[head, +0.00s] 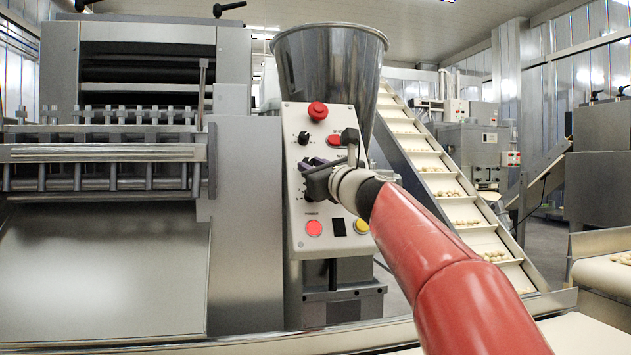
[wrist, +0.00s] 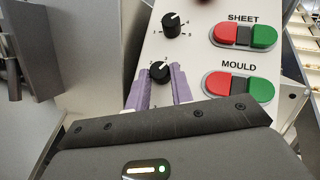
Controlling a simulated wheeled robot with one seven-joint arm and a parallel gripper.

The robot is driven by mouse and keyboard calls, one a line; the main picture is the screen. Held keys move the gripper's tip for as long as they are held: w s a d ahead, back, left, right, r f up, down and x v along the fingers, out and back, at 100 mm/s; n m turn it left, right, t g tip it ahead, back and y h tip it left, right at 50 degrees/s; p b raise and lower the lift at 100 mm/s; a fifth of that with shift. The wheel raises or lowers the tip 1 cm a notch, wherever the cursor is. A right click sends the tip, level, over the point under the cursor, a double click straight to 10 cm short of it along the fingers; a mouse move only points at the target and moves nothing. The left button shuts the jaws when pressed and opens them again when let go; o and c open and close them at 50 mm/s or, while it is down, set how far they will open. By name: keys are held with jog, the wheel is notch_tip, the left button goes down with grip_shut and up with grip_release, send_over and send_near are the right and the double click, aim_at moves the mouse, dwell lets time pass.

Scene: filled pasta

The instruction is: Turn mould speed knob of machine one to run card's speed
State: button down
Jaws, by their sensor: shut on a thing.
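The control panel (head: 321,115) of the machine stands in front of me. In the wrist view, the mould speed knob (wrist: 159,72) is a black dial in the lower row, beside the MOULD label. Its white mark points up and slightly right; the small numerals around it are partly covered. My gripper (wrist: 160,82) has its purple fingers on either side of this knob and is shut on it. In the head view, my gripper (head: 309,180) covers most of that knob. No run card can be made out in either view.
The sheet knob (wrist: 171,24) sits just above, its mark pointing up-right. Red and green MOULD buttons (wrist: 239,88) lie to the right. A red stop button (head: 318,111) tops the panel. A steel hopper (head: 335,65) and a conveyor (head: 440,180) stand behind.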

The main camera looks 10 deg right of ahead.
jog(key=shift+a+f+m+t+h+b, duration=0.15)
jog(key=shift+m+t+h+b, duration=0.25)
jog(key=shift+m+h, duration=0.55)
jog(key=shift+a+m+t+h+b, duration=0.1)
jog(key=shift+m+t+h+b, duration=0.1)
jog(key=shift+m+h+b, duration=0.7)
jog(key=shift+m+h+p, duration=0.25)
jog(key=shift+m+p, duration=0.05)
jog(key=shift+m, duration=0.35)
jog(key=c, duration=1.2)
grip_release()
jog(key=shift+c, duration=0.2)
jog(key=shift+s, duration=0.15)
jog(key=b+v, duration=0.2)
jog(key=v, duration=0.5)
jog(key=shift+s+b, duration=0.25)
jog(key=shift+b, duration=0.1)
jog(key=shift+s, duration=0.1)
